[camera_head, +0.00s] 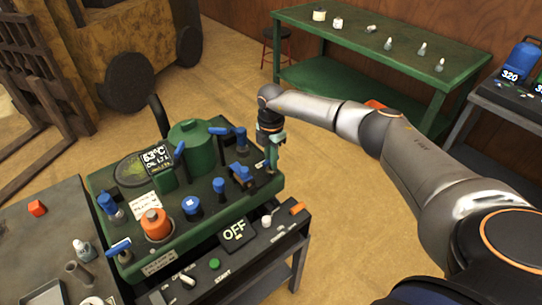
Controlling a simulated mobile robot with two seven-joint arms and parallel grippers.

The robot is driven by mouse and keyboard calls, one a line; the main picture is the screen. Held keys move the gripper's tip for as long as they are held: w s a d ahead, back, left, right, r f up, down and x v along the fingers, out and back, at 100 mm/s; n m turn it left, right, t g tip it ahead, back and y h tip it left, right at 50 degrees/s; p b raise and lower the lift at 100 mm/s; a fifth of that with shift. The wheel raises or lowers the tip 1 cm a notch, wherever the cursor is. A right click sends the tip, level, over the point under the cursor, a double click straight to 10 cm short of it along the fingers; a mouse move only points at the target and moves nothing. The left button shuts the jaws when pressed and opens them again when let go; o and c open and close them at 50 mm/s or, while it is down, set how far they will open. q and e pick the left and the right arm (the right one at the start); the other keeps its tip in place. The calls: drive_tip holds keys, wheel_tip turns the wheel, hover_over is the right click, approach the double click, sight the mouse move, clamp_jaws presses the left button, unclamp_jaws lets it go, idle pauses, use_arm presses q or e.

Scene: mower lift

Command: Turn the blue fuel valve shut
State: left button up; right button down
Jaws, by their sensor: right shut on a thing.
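A green machine (180,235) stands on a dark bench and carries several blue parts. A blue lever handle (119,247) is at its front left corner, and two more blue levers (179,148) (218,130) stand near the green dome. A blue fitting (241,175) sits toward its right side. The frame does not show clearly which one is the fuel valve. My right gripper (272,165) points down at the machine's right end, shut on a small part that it mostly hides; a bit of blue shows beside the fingers. My left gripper is out of view.
An orange cap (155,223), a blue cap (192,206) and a screen reading 63°C (156,158) crowd the machine top. A control panel reading OFF (235,234) is in front. A grey table (30,265) holds small items at left; a green table (400,50) is behind.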

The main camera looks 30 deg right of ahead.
drive_tip(key=shift+d+m, duration=0.1)
drive_tip(key=shift+m, duration=0.3)
drive_tip(key=c, duration=0.9)
unclamp_jaws()
drive_tip(key=shift+o, duration=0.2)
wheel_tip(320, 180, up, 13)
drive_tip(key=b, duration=0.1)
drive_tip(key=shift+f, duration=0.2)
